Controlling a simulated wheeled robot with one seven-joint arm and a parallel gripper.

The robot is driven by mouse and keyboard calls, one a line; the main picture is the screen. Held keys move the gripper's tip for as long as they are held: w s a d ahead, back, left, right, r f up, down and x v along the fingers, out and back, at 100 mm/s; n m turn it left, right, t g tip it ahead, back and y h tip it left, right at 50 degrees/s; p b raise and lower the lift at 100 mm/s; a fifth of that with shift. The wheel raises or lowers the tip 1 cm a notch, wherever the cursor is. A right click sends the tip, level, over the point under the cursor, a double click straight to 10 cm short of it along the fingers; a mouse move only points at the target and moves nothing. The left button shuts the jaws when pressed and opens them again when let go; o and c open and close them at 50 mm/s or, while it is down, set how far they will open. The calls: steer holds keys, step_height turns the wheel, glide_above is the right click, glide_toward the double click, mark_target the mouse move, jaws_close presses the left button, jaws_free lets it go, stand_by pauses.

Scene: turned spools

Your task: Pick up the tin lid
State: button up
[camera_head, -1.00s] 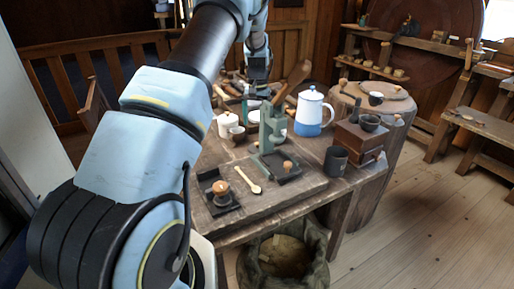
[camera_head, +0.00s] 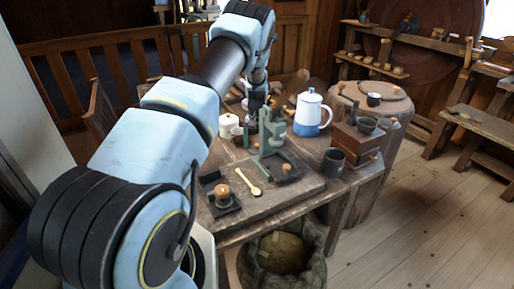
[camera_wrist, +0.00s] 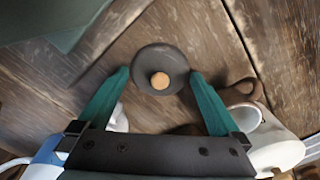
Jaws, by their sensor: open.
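The tin lid (camera_wrist: 165,57) is a dark round disc with a light wooden knob at its middle. It shows in the wrist view, over the worn table boards. My gripper (camera_wrist: 160,74) is open, with one green finger on each side of the lid. Small gaps seem to show between the fingers and the rim; I cannot tell how far above the table the fingertips are. In the head view my gripper (camera_head: 255,101) is low over the back of the table, behind the green press (camera_head: 271,135). The lid is hidden there.
A brown cup (camera_wrist: 240,98) and a cream pot (camera_wrist: 276,146) stand close by the right finger. The blue-and-white enamel pot (camera_head: 310,113) stands right of my gripper. A wooden spoon (camera_head: 247,181) and a grinder (camera_head: 357,140) are nearer the front.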

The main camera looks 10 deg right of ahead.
steer(key=shift+c, duration=0.2)
steer(key=shift+s+f, duration=0.1)
steer(key=shift+s, duration=0.05)
steer(key=c, duration=1.3)
